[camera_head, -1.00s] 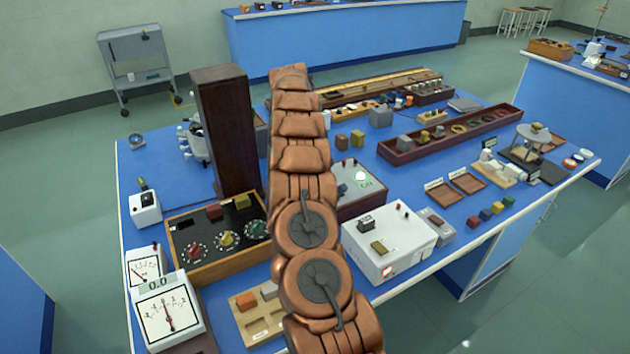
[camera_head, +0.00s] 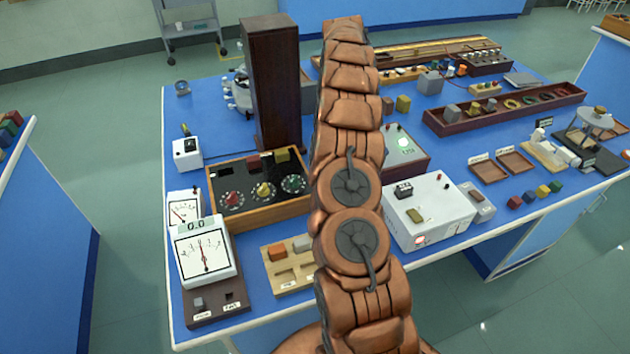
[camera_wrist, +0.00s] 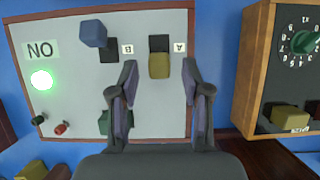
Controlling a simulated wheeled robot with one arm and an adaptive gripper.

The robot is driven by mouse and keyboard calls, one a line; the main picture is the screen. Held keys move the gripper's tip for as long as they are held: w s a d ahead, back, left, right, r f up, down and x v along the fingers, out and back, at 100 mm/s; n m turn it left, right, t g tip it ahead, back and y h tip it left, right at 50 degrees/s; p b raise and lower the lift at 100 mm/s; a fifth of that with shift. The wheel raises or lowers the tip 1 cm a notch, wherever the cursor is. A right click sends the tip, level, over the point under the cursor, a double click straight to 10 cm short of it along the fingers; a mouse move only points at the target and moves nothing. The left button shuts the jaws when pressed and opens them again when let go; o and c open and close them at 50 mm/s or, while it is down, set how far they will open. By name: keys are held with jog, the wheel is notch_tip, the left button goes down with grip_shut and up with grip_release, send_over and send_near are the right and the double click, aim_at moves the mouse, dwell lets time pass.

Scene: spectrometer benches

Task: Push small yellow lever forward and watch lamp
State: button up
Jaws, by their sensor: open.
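In the wrist view a light grey panel (camera_wrist: 70,80) carries a small yellow lever (camera_wrist: 159,65) at a dark slot marked A. A blue lever (camera_wrist: 92,33) is at the slot marked B. My gripper (camera_wrist: 160,78) is open, its fingertips on either side of the yellow lever with gaps visible; contact is not seen. The round lamp (camera_wrist: 41,79) glows green beside an upside-down ON label. A green block (camera_wrist: 107,122) is partly hidden by the left finger. In the head view the lit lamp (camera_head: 404,142) shows right of my arm, which hides my gripper and the levers.
A wooden box with dials (camera_head: 258,205) stands left of my arm; its edge is close right in the wrist view. A tall dark column (camera_head: 272,85) rises behind it. A white box (camera_head: 440,208) stands right of my arm. Red and dark terminals (camera_wrist: 61,129) sit below the lamp.

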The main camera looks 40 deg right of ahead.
jog(key=shift+s+a+t+b, duration=0.1)
jog(key=shift+s+t+b, duration=0.25)
jog(key=shift+t+b, duration=0.55)
